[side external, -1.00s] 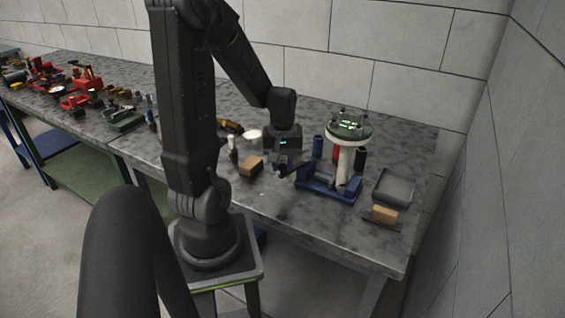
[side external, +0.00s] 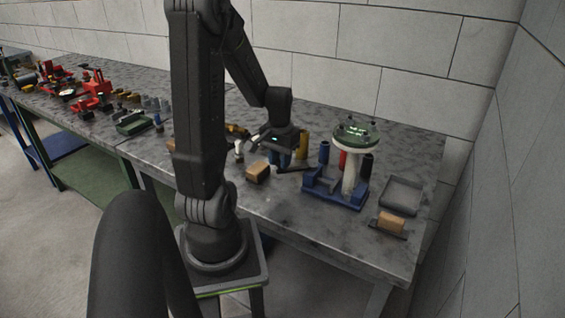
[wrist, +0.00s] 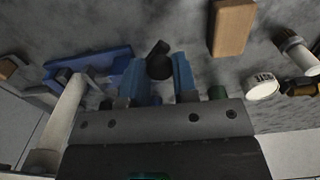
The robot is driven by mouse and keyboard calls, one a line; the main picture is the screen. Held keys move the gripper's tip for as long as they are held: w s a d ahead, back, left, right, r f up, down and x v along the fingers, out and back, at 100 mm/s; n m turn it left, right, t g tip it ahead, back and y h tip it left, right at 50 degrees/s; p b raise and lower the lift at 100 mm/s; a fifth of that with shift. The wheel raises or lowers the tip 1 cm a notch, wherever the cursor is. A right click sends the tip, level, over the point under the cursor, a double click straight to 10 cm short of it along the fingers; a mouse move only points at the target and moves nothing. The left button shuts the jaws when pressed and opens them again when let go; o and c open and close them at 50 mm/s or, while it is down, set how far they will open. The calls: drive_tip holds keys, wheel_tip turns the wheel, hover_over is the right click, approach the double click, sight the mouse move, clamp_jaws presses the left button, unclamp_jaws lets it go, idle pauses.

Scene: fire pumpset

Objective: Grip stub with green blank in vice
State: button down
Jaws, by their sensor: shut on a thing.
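The blue vice (side external: 335,194) stands on the bench to the right of my gripper. The pale stub (side external: 350,172) stands upright in the vice, with the green blank (side external: 356,132) and its bolts on top. In the wrist view the vice (wrist: 115,66) and stub (wrist: 66,118) are at left. My gripper (side external: 280,160) has its blue fingers around a black handle (side external: 295,169) at the vice's left side. In the wrist view the black knob end (wrist: 158,62) lies between the fingertips (wrist: 159,72). The vice jaws' contact with the stub is not clear.
A wooden block (side external: 258,172) lies left of my gripper. Blue, yellow, red and black cylinders stand behind the vice. A grey tray (side external: 402,194) and a wood-backed brush (side external: 390,223) lie at right. The bench front is mostly clear.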

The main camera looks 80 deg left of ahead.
drive_tip(key=shift+a+m, duration=0.6)
drive_tip(key=c, duration=0.9)
unclamp_jaws()
wheel_tip(320, 180, up, 14)
drive_tip(key=shift+f, duration=0.1)
